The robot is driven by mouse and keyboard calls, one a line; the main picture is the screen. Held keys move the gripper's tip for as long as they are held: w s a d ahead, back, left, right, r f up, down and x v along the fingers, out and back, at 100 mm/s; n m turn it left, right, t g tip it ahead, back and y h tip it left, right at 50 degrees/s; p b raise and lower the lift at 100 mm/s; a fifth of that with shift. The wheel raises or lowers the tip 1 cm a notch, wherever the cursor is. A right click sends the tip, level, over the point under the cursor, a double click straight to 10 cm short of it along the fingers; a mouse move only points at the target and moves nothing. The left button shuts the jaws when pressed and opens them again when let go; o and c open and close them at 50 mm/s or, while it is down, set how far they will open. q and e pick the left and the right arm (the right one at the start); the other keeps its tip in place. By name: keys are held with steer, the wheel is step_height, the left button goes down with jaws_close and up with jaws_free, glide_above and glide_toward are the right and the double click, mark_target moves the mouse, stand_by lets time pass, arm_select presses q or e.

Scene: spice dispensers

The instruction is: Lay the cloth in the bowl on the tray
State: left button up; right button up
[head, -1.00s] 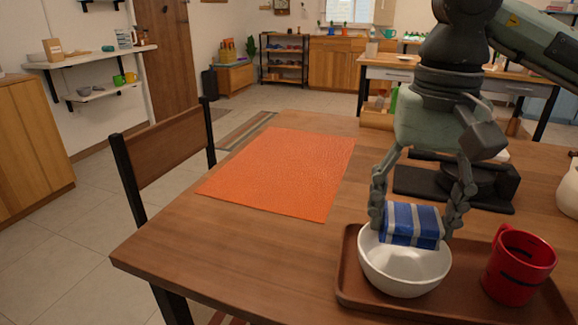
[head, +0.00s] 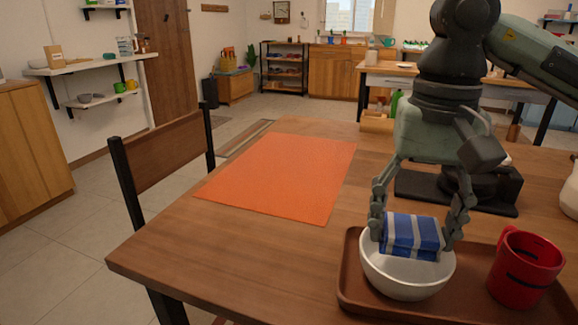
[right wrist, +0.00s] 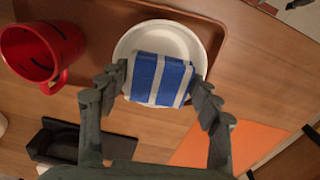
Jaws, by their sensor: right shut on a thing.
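The folded blue cloth with white stripes (head: 411,236) is between the fingers of my right gripper (head: 416,222), which is shut on it. The cloth is at the mouth of the white bowl (head: 404,277), with its lower part inside the rim. In the right wrist view the cloth (right wrist: 158,79) covers much of the bowl (right wrist: 132,42). I cannot tell whether the cloth touches the bowl's bottom. The bowl stands on the left part of the brown tray (head: 352,290). My left gripper is not in view.
A red mug (head: 525,268) stands on the tray, right of the bowl. A black stand (head: 497,190) is behind the tray. An orange mat (head: 281,178) lies flat on the wooden table (head: 230,255), left of the tray. A chair (head: 165,155) stands at the table's left side.

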steer(key=shift+f+b, duration=0.45)
steer(key=shift+f, duration=0.1)
steer(key=o, duration=1.2)
steer(key=shift+r, duration=0.1)
